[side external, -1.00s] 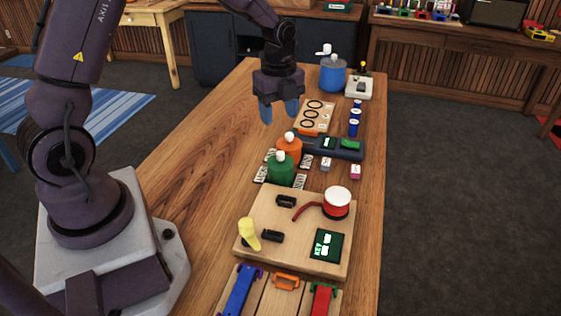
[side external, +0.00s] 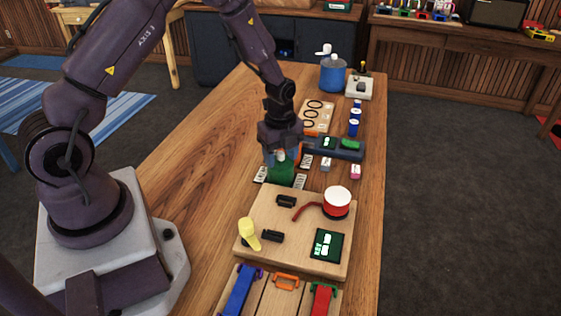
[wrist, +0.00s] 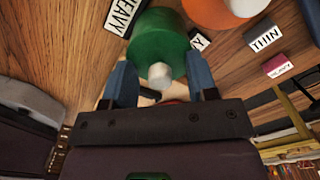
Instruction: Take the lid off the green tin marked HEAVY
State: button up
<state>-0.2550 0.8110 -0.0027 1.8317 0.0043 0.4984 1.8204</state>
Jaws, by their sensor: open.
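The green tin (side external: 281,174) stands on the wooden table, among small white label cards. In the wrist view the green tin (wrist: 155,38) shows a pale knob (wrist: 160,76) on its lid, with a card reading HEAVY (wrist: 125,14) beside it. The lid is on the tin. My gripper (side external: 282,157) is right over the tin, pointing down. In the wrist view my gripper (wrist: 160,68) is open, with one blue finger on each side of the knob. I cannot tell whether the fingers touch it. An orange tin (wrist: 215,10) stands close by, mostly hidden behind my gripper in the side view.
A wooden board (side external: 265,225) with a red-and-white round container (side external: 337,203) lies in front of the tin. A dark tray (side external: 348,153) and small grey and pink blocks (side external: 356,171) are to the right. The table's left side is clear.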

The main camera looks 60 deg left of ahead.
grip_shut()
jog(key=shift+r, duration=0.1)
